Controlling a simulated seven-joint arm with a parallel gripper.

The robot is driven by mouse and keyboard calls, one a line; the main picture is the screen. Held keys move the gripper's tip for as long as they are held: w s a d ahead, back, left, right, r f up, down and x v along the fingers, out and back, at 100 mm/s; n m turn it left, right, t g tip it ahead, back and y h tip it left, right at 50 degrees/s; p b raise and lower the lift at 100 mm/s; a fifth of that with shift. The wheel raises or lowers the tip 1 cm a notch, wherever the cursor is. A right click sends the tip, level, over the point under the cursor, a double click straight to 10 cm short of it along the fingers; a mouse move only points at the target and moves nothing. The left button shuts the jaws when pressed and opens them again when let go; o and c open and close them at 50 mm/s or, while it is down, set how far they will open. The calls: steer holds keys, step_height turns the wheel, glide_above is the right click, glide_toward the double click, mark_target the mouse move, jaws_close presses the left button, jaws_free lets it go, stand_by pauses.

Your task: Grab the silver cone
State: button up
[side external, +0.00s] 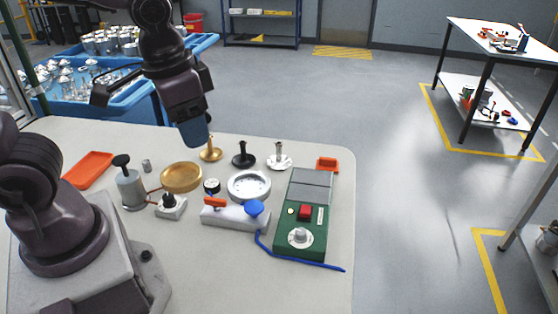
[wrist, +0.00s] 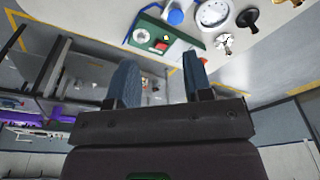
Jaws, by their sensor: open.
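The silver cone (side external: 279,157) stands upright on the table, with a wide base and a thin stem. It is the rightmost of three similar pieces, beside a black one (side external: 243,156) and a gold one (side external: 210,151). It also shows in the wrist view (wrist: 224,42), above and right of the fingers. My gripper (side external: 196,138) hangs above the far part of the table, left of the silver cone and near the gold piece in the picture. In the wrist view my gripper (wrist: 160,80) has its two blue fingers apart, with nothing held between them.
A green control box (side external: 306,215) stands right of the cone, with an orange block (side external: 327,164) behind it. A white round dial (side external: 249,185) lies in front. A gold dish (side external: 181,177) and a silver pump bottle (side external: 130,187) are to the left. Blue bins (side external: 90,75) stand behind the table.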

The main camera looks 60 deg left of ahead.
steer(key=w+a+f+m+g+y, duration=0.35)
steer(key=w+a+f+y, duration=0.2)
steer(key=f, duration=0.55)
steer(key=m+t+y, duration=1)
steer(key=m+t, duration=0.1)
steer(key=m, duration=0.8)
glide_above(279, 146)
step_height(279, 146, down, 6)
steer(key=f, duration=0.7)
steer(key=shift+s+d, duration=0.15)
steer(key=shift+d, duration=0.15)
steer(key=x, duration=0.2)
steer(key=shift+a, duration=0.25)
steer(key=shift+w+a, duration=0.2)
steer(key=shift+w, duration=0.05)
steer(key=shift+c, duration=0.2)
